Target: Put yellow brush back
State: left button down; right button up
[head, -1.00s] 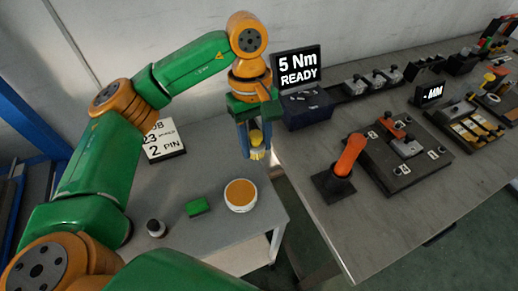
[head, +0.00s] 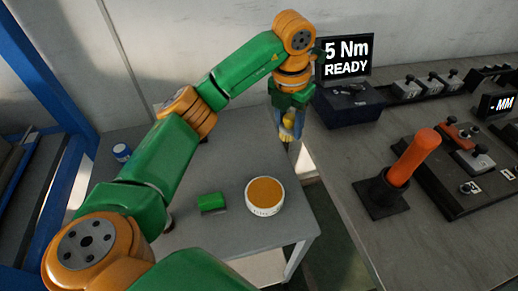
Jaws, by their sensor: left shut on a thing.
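My left gripper (head: 289,128) points down over the far right part of the small grey table, near the gap to the workbench. It is shut on the yellow brush (head: 288,122), whose yellow body shows between the blue fingers. The brush's lower end is small and hard to make out. A white round pot with an orange-brown top (head: 265,193) stands on the small table, nearer to me than the gripper. My right gripper is not in view.
A green block (head: 212,202) lies left of the pot. A blue-and-white jar (head: 122,152) stands at the table's far left. The workbench (head: 345,180) on the right carries an orange handle in a black holder (head: 405,165) and a display reading "5 Nm READY" (head: 346,58).

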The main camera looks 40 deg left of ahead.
pick_arm(q)
send_over(259, 155)
jog(key=d, duration=0.1)
notch_tip(259, 155, down, 6)
jog(key=shift+s+r, duration=0.15)
jog(key=shift+r, duration=0.1)
jog(key=f, duration=0.2)
jog(key=a+f, duration=0.1)
jog(key=shift+s+f, duration=0.15)
jog(key=shift+f, duration=0.6)
jog(key=shift+f+b, duration=0.2)
jog(key=shift+b, duration=0.1)
jog(key=shift+c, duration=1.9)
grip_release()
jog(key=shift+r, duration=0.1)
